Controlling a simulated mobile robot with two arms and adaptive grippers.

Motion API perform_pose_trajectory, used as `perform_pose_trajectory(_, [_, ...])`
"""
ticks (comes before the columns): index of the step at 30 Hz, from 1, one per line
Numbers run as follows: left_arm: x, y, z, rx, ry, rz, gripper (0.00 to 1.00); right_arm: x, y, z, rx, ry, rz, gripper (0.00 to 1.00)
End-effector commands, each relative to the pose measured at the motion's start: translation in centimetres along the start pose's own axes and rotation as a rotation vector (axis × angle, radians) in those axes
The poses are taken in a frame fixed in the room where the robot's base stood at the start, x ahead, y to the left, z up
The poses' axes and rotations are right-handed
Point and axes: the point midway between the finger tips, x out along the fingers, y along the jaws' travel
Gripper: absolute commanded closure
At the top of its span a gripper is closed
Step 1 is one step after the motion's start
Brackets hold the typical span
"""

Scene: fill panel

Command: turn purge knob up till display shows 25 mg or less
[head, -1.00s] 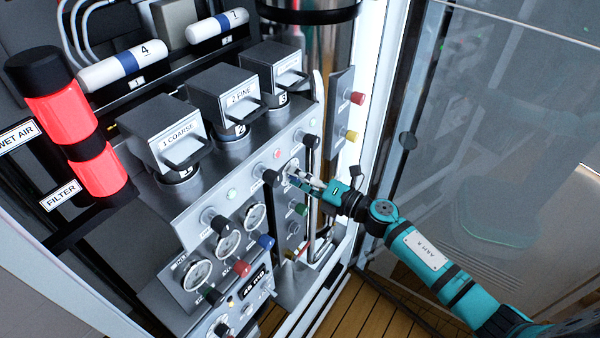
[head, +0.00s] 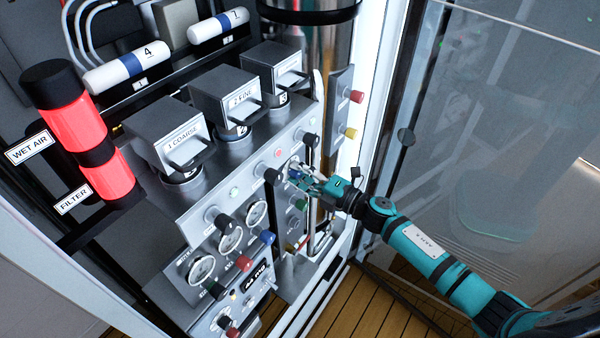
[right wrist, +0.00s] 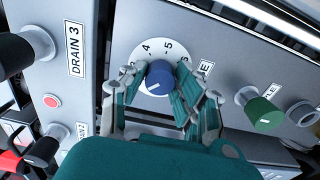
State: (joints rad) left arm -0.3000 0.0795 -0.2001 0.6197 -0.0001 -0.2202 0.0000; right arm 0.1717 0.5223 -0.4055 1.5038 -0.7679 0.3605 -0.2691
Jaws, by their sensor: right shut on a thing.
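The blue purge knob (right wrist: 159,78) sits on a white round dial (right wrist: 140,56) with printed numbers; 4 and 5 read clearly above it. A white line marks the knob's face. The label beside the dial is mostly hidden, with only a final E showing. My right gripper (right wrist: 156,88) is shut on the knob, a finger on each side. The small dark display (head: 259,279) at the panel's lower part shows lit digits too small to read surely. My left gripper is out of view.
A green knob (right wrist: 263,114) is right of the dial, and a black knob marked DRAIN 3 (right wrist: 20,50) is left. Gauges (head: 230,240) and coloured knobs fill the lower panel. A glass door (head: 490,130) stands right of my arm.

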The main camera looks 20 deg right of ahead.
Motion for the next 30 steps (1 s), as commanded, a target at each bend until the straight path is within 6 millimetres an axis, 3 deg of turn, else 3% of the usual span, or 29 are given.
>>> perform_pose_trajectory(7, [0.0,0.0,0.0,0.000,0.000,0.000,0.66,0.0,-0.1,0.1,-0.001,-0.001,-0.002,1.00])
perform_pose_trajectory(8, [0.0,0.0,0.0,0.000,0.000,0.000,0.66,0.0,-0.1,0.1,-0.001,-0.001,-0.002,0.66])
perform_pose_trajectory(12, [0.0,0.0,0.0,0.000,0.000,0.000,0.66,0.0,-0.1,0.1,-0.001,-0.001,-0.002,0.48])
perform_pose_trajectory(23, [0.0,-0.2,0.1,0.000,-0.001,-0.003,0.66,-0.7,-0.1,0.1,-0.002,-0.001,-0.003,0.47])
perform_pose_trajectory(30, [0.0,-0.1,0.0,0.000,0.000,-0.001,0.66,-5.0,-0.2,0.0,-0.002,0.000,-0.006,0.47])
